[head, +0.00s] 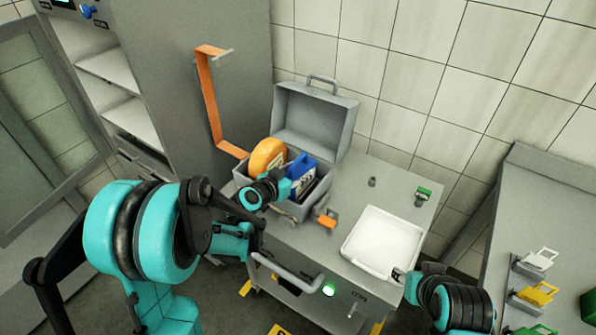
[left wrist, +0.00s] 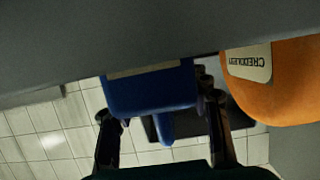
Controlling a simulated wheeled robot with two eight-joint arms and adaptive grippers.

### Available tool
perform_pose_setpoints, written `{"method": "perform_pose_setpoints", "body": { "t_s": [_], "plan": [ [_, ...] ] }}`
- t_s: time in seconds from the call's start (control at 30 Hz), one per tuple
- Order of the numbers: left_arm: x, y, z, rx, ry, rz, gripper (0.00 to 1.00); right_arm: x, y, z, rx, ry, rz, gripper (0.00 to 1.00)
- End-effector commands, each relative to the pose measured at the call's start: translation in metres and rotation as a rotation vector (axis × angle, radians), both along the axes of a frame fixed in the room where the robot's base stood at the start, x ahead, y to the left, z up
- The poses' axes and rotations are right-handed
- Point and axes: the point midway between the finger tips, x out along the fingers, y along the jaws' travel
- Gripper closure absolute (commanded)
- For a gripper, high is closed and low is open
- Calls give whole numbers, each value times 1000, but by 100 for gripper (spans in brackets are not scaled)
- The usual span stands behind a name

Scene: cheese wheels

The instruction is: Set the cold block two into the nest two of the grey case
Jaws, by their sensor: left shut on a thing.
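The grey case (head: 314,122) stands open on the cart, lid up at the back. A blue block (head: 301,168), apparently the cold block, is at the right part of the case. My left gripper (head: 288,188) is shut on it from the front. In the left wrist view the blue block (left wrist: 150,92) sits between the two dark fingers. An orange cheese wheel (head: 268,155) stands in the left part of the case; its labelled side shows in the left wrist view (left wrist: 285,92). The nests and the block's underside are hidden. My right gripper (head: 401,275) is by the tray's front right corner; its jaws are unclear.
A white tray (head: 383,243) lies on the cart (head: 360,185) right of the case. A side table (head: 548,215) is at the right.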

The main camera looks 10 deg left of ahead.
Motion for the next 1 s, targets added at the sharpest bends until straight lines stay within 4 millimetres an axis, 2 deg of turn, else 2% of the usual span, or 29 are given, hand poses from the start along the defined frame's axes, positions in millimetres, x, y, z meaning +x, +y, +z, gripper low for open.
{"method": "perform_pose_setpoints", "body": {
  "t_s": [0.97, 1.0],
  "plan": [
    [1, 0, -8, -1, -1, 1, 100, 0, 0, -3, 0, 0, 0, 60],
    [0, 0, -7, -1, -1, 1, 42, 0, 0, -2, 0, 0, 0, 60]
  ]
}}
